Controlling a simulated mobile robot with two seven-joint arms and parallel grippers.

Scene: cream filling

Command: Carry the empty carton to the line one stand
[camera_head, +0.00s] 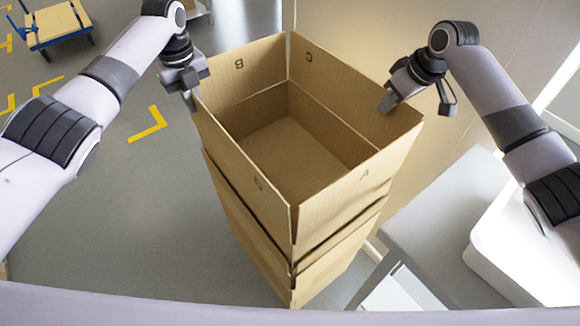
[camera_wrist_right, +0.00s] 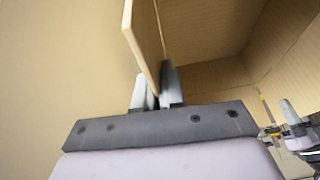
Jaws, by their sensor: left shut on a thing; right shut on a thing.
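The empty carton (camera_head: 335,200) is brown cardboard, open at the top, with lettered upright panels around its rim. It stands in the middle of the head view, and its inside is bare. My left gripper (camera_head: 192,94) is shut on the left wall's top edge. My right gripper (camera_head: 388,104) is shut on the right wall's top edge. In the right wrist view, the fingers (camera_wrist_right: 158,90) pinch a cardboard panel (camera_wrist_right: 146,40) between them, and my left gripper (camera_wrist_right: 290,125) shows at the far right. The carton's underside is hidden. I cannot identify the line one stand.
A grey surface (camera_head: 440,215) with a white rounded item (camera_head: 515,255) lies close at right. A tan panel (camera_head: 460,110) stands behind the carton. A blue-framed cart (camera_head: 60,25) is at the far left. Grey floor (camera_head: 130,225) with yellow marks is clear at left.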

